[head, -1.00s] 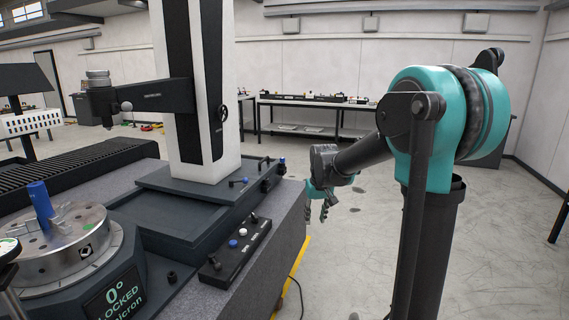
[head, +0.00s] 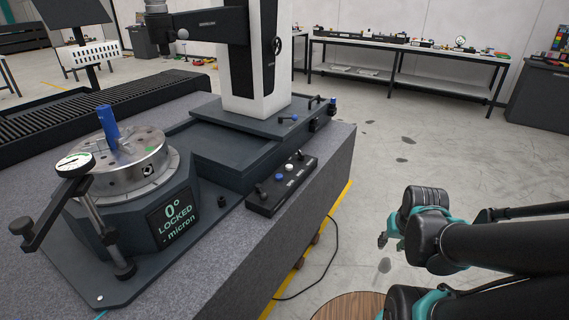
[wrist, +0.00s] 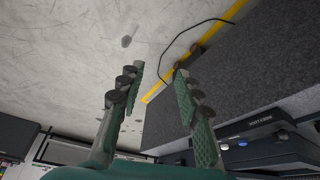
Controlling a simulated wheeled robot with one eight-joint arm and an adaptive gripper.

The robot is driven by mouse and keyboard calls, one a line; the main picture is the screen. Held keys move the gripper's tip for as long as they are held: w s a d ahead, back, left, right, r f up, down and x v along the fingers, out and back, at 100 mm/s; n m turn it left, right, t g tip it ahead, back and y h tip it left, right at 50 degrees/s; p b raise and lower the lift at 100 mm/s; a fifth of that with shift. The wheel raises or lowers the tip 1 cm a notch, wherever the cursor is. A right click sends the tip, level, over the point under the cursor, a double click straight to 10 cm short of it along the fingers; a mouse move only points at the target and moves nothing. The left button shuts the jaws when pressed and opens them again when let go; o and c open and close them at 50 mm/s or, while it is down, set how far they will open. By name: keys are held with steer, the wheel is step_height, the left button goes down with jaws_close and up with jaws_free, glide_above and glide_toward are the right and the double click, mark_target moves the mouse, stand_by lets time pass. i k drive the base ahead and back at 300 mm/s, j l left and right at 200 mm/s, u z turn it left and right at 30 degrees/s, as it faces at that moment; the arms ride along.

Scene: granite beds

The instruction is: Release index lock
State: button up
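A rotary table (head: 146,178) with a round metal top stands on the granite bed. Its display (head: 175,222) reads "0° LOCKED micron". A dial gauge (head: 75,163) on a stand is at the table's front left. My gripper (head: 384,239) is over the floor right of the bed, apart from it. In the wrist view my gripper (wrist: 157,78) has its fingers spread, with nothing between them.
A blue cylinder (head: 108,128) stands on the rotary table. A tall white and black column (head: 256,65) with a probe arm rises behind. Small levers (head: 311,104) sit on the dark base. A cable (head: 330,262) lies on the floor. A bench (head: 405,52) stands at the back.

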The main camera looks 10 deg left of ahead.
mark_target(263, 197)
steer(key=i+u, duration=0.1)
steer(key=u, duration=0.3)
steer(key=i+u, duration=0.1)
steer(key=u, duration=0.65)
steer(key=i, duration=0.05)
